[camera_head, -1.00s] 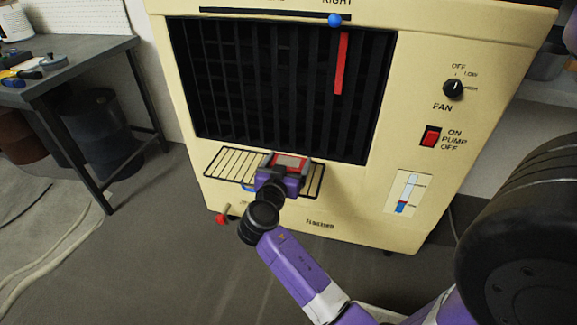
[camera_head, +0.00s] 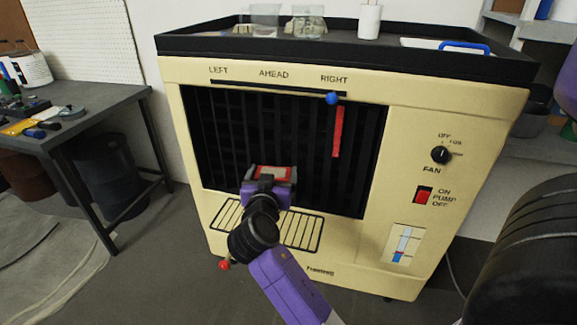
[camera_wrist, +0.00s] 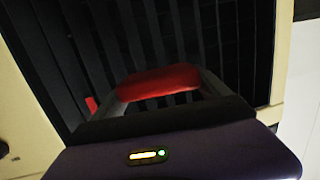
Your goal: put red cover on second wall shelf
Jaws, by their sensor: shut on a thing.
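The red cover (camera_head: 271,173) is between the fingers of my gripper (camera_head: 268,177), which is shut on it. They are in front of the dark slatted grille of the cream cooler, above its wire rack. In the wrist view the red cover (camera_wrist: 158,82) spans the grey fingertips (camera_wrist: 160,94), with the dark slats behind it. Grey wall shelves (camera_head: 515,23) show in part at the far right edge of the head view. I cannot tell which of them is the second.
The cream cooler (camera_head: 410,110) fills the middle, with a red strip (camera_head: 338,132) on its grille and glass jars (camera_head: 308,24) on its black top. A grey workbench (camera_head: 85,105) with tools stands at left. Bare floor (camera_head: 150,270) lies at front left.

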